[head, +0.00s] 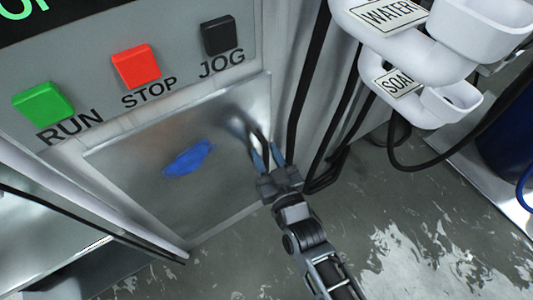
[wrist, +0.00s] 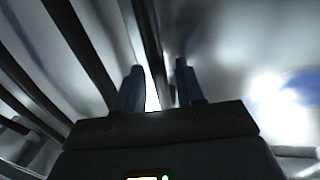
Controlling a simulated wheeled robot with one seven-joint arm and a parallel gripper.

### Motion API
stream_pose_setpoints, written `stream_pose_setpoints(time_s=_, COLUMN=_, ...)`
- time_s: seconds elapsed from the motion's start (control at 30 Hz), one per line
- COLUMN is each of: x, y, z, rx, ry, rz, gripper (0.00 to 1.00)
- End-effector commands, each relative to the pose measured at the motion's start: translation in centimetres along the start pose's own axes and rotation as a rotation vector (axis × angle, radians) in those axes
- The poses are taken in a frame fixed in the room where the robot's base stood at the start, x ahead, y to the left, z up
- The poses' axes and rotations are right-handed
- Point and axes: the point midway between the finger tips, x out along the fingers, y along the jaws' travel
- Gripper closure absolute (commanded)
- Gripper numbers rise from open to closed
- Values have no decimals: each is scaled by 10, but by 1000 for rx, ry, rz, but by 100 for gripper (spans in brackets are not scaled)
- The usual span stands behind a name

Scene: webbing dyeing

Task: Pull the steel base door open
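The steel base door (head: 130,185) is a flat, shiny panel with a blue smear, below the buttons in the head view. It looks closed, flush with the cabinet front. My gripper (head: 265,152) is at the door's right side, its fingers pointing at the panel. In the wrist view the two fingers (wrist: 158,72) stand apart, with a dark upright strip between or just beyond them. I cannot tell whether that strip is a handle, an edge or a reflection, or whether the fingers touch the door. The bright door surface (wrist: 235,60) fills the right of the wrist view.
Green RUN (head: 43,103), red STOP (head: 136,67) and black JOG (head: 222,37) buttons sit above the door. The wet grey floor (head: 430,220) is open at the lower right.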

Motion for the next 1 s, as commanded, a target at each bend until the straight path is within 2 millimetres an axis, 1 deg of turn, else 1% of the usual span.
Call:
stream_pose_setpoints(time_s=0.1, x=4, y=0, z=0, rx=0, ry=0, rz=0, gripper=62)
stream_pose_setpoints(time_s=0.33, x=5, y=0, z=0, rx=0, ry=0, rz=0, gripper=62)
stream_pose_setpoints(time_s=0.73, x=4, y=0, z=0, rx=0, ry=0, rz=0, gripper=100)
stream_pose_setpoints(time_s=1.0, x=4, y=0, z=0, rx=0, ry=0, rz=0, gripper=100)
